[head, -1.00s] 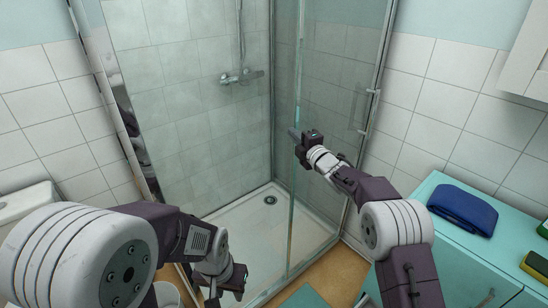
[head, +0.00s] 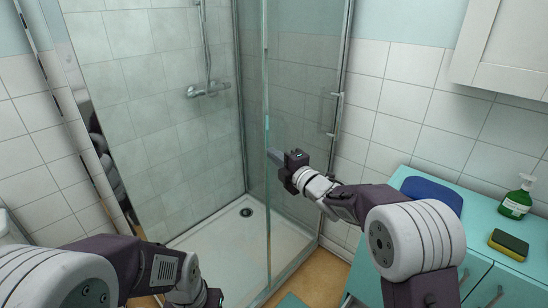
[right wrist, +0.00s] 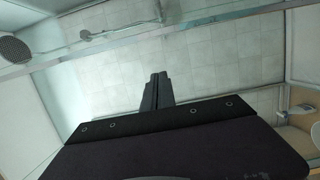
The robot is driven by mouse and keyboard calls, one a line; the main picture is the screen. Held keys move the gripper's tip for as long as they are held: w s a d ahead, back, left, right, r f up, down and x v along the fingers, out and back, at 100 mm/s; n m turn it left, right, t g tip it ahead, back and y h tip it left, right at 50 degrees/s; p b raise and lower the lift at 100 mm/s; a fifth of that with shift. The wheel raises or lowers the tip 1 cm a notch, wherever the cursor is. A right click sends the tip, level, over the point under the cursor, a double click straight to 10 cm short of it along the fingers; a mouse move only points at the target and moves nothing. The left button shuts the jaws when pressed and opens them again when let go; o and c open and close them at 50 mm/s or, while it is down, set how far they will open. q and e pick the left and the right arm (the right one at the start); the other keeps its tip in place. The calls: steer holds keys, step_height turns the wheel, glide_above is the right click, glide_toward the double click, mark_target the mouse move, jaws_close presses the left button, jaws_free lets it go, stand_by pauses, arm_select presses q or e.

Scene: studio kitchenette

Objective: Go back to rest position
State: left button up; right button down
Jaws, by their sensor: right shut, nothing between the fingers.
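My right gripper (head: 275,158) is shut and empty, raised in front of the glass edge of the shower in the head view. It points to the left toward the shower. In the right wrist view its fingers (right wrist: 157,88) are together with nothing between them. My left arm comes in at the lower left of the head view. Its gripper is mostly cut off at the bottom edge, so its jaws cannot be made out.
The shower glass (head: 268,215) stands close to my right gripper. The shower tray (head: 215,245) lies behind it. A teal cabinet (head: 455,182) at the right holds a blue folded cloth (head: 428,192), a green bottle (head: 517,198) and a sponge (head: 508,244).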

steer(key=s+d+r+m+t+h+p, duration=0.15)
steer(key=d+r+m+h+p, duration=0.25)
steer(key=d+r+p, duration=0.5)
steer(key=s+d+f+m+g+h, duration=0.4)
steer(key=s+d+f+m+h, duration=0.1)
steer(key=s+d+f+m, duration=0.3)
steer(key=s+d+f+m+g, duration=0.1)
steer(key=s+f+m+g, duration=0.2)
steer(key=s, duration=0.5)
steer(key=s+d+f+m+g+h+p, duration=0.1)
steer(key=s+f+m+g, duration=0.3)
steer(key=s, duration=0.5)
steer(key=s+d+f+m+g, duration=0.1)
steer(key=s+f+m+g, duration=0.3)
steer(key=s+f+m, duration=0.2)
step_height(320, 180, down, 3)
steer(key=shift+s+d+r+m, duration=0.2)
steer(key=shift+s+d+m, duration=0.1)
steer(key=shift+s, duration=0.85)
